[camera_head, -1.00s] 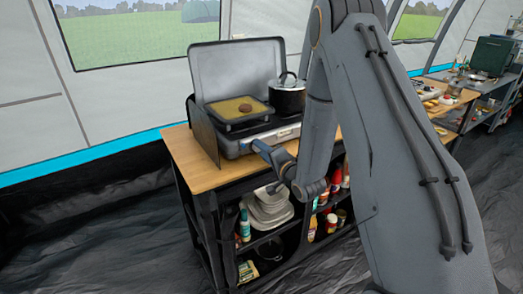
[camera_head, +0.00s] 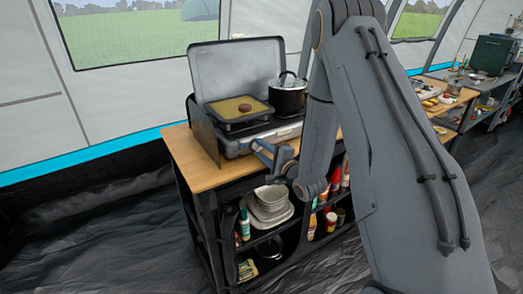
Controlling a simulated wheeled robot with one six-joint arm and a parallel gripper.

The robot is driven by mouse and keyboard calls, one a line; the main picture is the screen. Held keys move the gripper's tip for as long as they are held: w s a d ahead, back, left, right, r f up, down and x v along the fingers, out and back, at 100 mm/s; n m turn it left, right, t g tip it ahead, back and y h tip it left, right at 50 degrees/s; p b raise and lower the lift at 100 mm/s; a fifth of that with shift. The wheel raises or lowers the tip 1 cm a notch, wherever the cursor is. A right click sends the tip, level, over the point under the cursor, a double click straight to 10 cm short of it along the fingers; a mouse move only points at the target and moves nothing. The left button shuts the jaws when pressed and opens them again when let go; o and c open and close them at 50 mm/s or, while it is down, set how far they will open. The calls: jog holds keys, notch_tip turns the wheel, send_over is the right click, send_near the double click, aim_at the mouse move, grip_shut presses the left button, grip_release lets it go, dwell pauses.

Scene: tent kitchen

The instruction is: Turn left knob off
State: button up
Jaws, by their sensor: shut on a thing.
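A grey camping stove (camera_head: 235,144) with its lid raised stands on a wooden-topped shelf unit. My arm comes down from the right of the view and covers part of the stove's right side.
A square pan (camera_head: 240,107) with a brown patty sits on the stove's left side, and a lidded pot (camera_head: 287,95) on its right. The wooden counter (camera_head: 190,165) is bare at left. Plates (camera_head: 268,205) and bottles fill the shelves below.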

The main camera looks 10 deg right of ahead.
jog(key=o, duration=1.1)
jog(key=shift+c, duration=0.2)
jog(key=shift+f, duration=0.1)
